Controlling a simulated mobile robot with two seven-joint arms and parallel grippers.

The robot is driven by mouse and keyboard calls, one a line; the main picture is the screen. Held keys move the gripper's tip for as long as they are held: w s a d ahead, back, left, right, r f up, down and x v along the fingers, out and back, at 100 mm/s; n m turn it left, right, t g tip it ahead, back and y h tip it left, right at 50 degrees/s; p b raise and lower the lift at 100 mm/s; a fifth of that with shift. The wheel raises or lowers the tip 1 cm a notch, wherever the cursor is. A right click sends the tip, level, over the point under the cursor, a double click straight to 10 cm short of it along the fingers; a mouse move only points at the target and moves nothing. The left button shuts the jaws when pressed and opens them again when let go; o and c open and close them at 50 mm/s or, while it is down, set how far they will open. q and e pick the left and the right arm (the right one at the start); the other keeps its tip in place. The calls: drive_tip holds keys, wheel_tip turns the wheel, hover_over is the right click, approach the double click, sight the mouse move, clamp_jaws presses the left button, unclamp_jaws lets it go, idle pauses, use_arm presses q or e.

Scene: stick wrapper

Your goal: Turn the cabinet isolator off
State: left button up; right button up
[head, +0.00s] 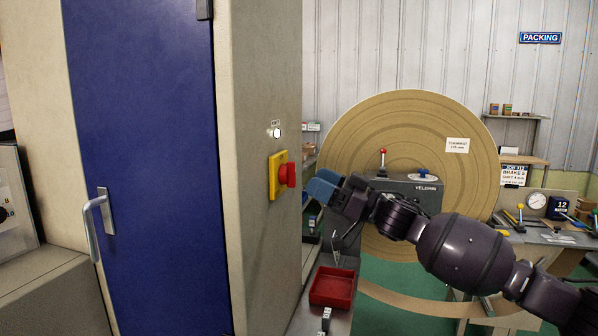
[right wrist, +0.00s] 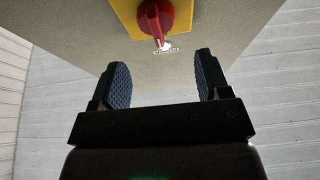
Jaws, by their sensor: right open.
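The cabinet isolator is a red rotary handle (head: 287,175) on a yellow plate (head: 274,176), on the beige side of the cabinet (head: 258,80). A small white lamp or button (head: 277,133) with a label sits above it. My right gripper (head: 322,188) is just right of the handle in the head view, apart from it. In the right wrist view the gripper (right wrist: 160,82) is open and empty, its two dark ribbed pads spread. The red handle (right wrist: 155,20) shows there beyond the fingertips, on the yellow plate (right wrist: 128,15). My left gripper is not in view.
The blue cabinet door (head: 145,170) with a metal handle (head: 95,228) is at left. A red tray (head: 332,287) lies on a bench below my right gripper. A machine marked VELEMIN (head: 424,192) and a large brown disc (head: 400,120) stand behind my right arm.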

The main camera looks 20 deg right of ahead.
sight(295, 171)
drive_tip(key=shift+x, duration=2.7)
drive_tip(key=shift+f, duration=0.1)
drive_tip(key=c, duration=0.9)
